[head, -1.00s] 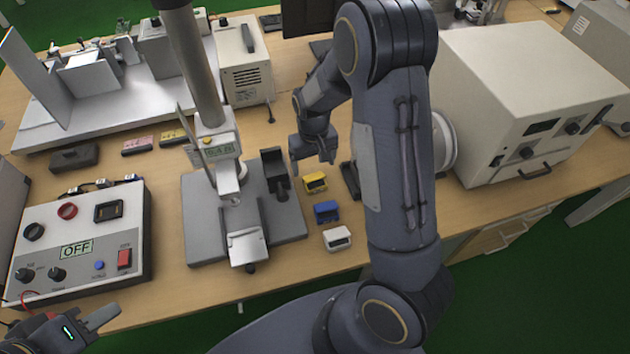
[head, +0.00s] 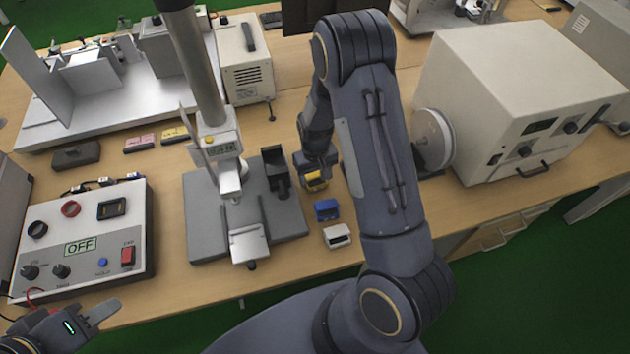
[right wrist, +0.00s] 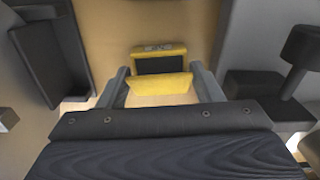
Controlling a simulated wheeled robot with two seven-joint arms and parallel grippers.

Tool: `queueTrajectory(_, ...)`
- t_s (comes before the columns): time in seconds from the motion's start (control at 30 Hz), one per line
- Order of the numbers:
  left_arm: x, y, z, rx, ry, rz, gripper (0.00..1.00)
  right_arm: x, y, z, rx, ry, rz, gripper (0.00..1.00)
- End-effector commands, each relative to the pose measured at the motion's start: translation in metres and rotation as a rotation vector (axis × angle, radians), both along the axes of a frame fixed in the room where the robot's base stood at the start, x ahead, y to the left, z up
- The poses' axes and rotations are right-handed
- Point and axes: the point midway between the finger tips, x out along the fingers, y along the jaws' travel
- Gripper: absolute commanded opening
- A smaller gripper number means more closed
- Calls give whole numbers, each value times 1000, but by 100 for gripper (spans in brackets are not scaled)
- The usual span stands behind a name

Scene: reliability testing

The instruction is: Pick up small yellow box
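The small yellow box (head: 315,181) stands on the wooden table, right of the grey test stand and behind a blue box (head: 327,210). My right gripper (head: 317,172) is down at the yellow box from above. In the right wrist view the yellow box (right wrist: 160,72) lies between the two grey fingers (right wrist: 160,88), which are spread apart on its left and right sides. I see no clear contact with it. My left gripper (head: 88,318) is at the lower left, away from the boxes; its fingertips are too unclear to judge.
A white box (head: 337,236) stands in front of the blue one. The grey test stand (head: 205,232) with its column is close on the left. A control box (head: 130,215) reading OFF and a large white machine (head: 480,120) stand to either side.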

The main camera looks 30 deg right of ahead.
Motion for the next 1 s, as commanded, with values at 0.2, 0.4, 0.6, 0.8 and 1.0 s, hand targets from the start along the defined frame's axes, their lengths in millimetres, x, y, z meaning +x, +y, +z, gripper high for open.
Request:
queueTrajectory(0.2,0,0,0,0,0,0,36,0,0,0,0,0,0,32)
queueTrajectory(0.4,0,0,0,0,0,0,36,0,0,1,0,0,0,32)
queueTrajectory(0.6,0,0,-4,0,0,0,36,1,0,9,-1,-4,0,32)
queueTrajectory(0.8,0,0,-12,0,0,0,36,-5,11,46,1,-5,6,32)
queueTrajectory(1.0,0,0,-15,0,0,0,36,-27,43,91,2,-6,6,32)
